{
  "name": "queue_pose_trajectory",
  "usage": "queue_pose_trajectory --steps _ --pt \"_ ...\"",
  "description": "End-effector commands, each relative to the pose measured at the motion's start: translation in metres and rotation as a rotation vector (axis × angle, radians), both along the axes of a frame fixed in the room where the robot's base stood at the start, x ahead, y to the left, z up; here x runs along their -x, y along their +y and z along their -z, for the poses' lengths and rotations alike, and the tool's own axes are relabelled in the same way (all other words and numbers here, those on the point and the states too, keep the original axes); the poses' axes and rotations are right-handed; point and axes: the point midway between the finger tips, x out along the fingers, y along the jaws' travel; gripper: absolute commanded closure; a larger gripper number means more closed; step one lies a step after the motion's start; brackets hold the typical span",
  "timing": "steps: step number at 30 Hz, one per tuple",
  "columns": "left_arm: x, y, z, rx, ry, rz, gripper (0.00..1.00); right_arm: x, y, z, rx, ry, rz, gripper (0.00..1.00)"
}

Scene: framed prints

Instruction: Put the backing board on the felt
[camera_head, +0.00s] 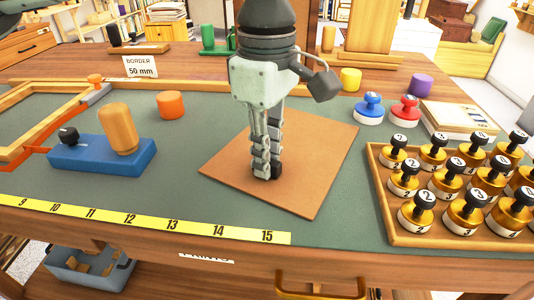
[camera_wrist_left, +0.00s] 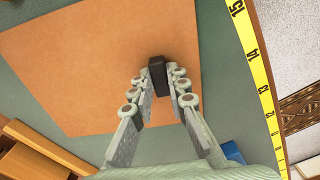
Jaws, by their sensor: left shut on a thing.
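In the left wrist view the board (camera_wrist_left: 90,60) spreads out beyond the fingertips. My right gripper is not in view.
A wooden tray (camera_head: 386,213) of gold weights stands at right. A blue block with a wooden knob (camera_head: 100,158) and an orange cylinder (camera_head: 171,105) are at left. A yellow ruler (camera_head: 150,222) runs along the front edge. Blue (camera_head: 369,110) and red (camera_head: 404,111) knobs stand behind.

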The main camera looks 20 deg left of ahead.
Motion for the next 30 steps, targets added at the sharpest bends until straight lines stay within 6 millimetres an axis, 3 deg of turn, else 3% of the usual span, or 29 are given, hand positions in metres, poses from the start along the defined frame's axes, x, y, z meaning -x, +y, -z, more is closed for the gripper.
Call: queue_pose_trajectory --steps 7,8,12,23,30 --pt "0.0 0.0 0.0 0.001 0.0 0.0 1.0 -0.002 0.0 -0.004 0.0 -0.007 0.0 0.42" --pt "0.0 0.0 0.001 0.0 0.0 0.0 0.83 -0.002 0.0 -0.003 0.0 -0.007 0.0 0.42" --pt "0.0 0.0 0.0 0.0 -0.001 -0.001 0.65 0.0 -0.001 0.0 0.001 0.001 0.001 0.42" --pt "-0.001 0.0 -0.003 0.0 -0.002 -0.001 0.64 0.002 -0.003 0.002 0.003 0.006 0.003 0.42" --pt "-0.001 0.0 -0.043 0.002 -0.005 -0.002 0.64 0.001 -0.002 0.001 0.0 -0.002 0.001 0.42"
